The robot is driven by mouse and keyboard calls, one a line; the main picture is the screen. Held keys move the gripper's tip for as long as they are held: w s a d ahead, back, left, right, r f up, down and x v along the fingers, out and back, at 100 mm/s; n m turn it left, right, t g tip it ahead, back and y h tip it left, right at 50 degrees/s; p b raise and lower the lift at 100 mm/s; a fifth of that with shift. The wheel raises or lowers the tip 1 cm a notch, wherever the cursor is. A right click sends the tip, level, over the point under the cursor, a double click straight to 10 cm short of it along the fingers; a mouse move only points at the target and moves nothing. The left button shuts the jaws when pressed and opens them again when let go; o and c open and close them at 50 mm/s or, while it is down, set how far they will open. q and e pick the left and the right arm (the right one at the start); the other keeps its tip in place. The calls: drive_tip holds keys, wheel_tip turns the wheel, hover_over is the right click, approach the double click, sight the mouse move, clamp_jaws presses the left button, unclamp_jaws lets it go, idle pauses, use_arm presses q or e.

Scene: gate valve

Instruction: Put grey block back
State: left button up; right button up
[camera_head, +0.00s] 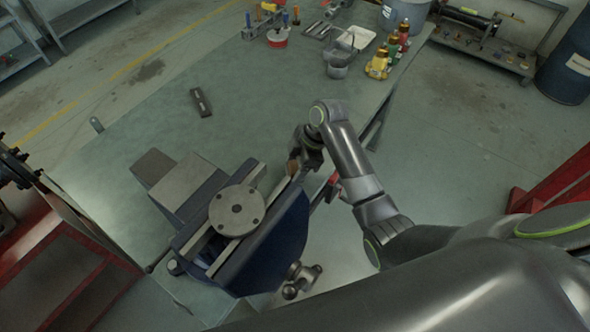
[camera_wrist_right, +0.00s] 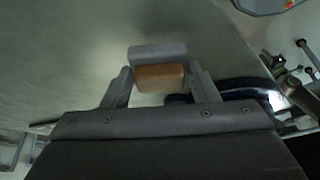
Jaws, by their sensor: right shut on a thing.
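My right gripper (camera_head: 297,160) is above the right side of the bench, beside the blue vise (camera_head: 290,228). In the right wrist view its two fingers (camera_wrist_right: 160,75) stand on either side of a block with a grey part (camera_wrist_right: 157,52) and an orange-brown part (camera_wrist_right: 160,77). I cannot tell whether these are one piece or two. The gripper is shut on this block. In the head view only a small brown patch of it (camera_head: 292,168) shows. A dark grey bar (camera_head: 201,102) lies flat on the bench, apart from the vise. My left gripper is not in view.
The green bench top (camera_head: 130,130) is mostly clear left of the vise. Bottles (camera_head: 380,64), a small pot (camera_head: 338,66) and tools stand at its far end. A red cabinet (camera_head: 60,260) is at the left, and a blue drum (camera_head: 568,65) at the far right.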

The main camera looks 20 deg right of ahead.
drive_tip(key=shift+f, duration=1.05)
drive_tip(key=shift+f, duration=0.1)
drive_tip(key=o, duration=1)
drive_tip(key=shift+c, duration=0.2)
drive_tip(key=b+v, duration=0.1)
drive_tip(key=v, duration=1.1)
